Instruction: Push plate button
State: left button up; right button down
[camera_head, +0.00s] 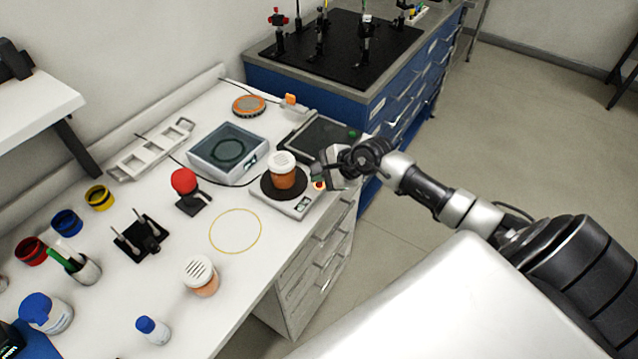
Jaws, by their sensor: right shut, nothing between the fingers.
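A small white device with a round black plate (268,190) stands near the right edge of the white bench. An amber jar with a white lid (283,170) sits on that plate. A small orange-red button (319,185) shows at the device's right corner. My right gripper (321,171) is shut and empty, right beside the jar and above the button. I cannot tell whether it touches the button. Behind it is a flat dark-topped device (318,140) with a green button (352,134). My left gripper is not in view.
A glass-topped box (228,151), a red knob on a stand (184,182), a yellow ring (236,249) and another amber jar (201,276) lie to the left. Blue drawers (420,85) with a black top stand behind. Open floor is at the right.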

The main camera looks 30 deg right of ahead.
aim_at(319, 184)
jog(key=shift+f+b, duration=0.3)
jog(key=shift+f, duration=0.05)
dwell(0.6)
jog(key=shift+r, duration=0.15)
jog(key=shift+r+p, duration=0.35)
jog(key=shift+r, duration=0.2)
jog(key=shift+r, duration=0.1)
notch_tip(319, 184, up, 6)
jog(key=p, duration=0.3)
dwell(1.5)
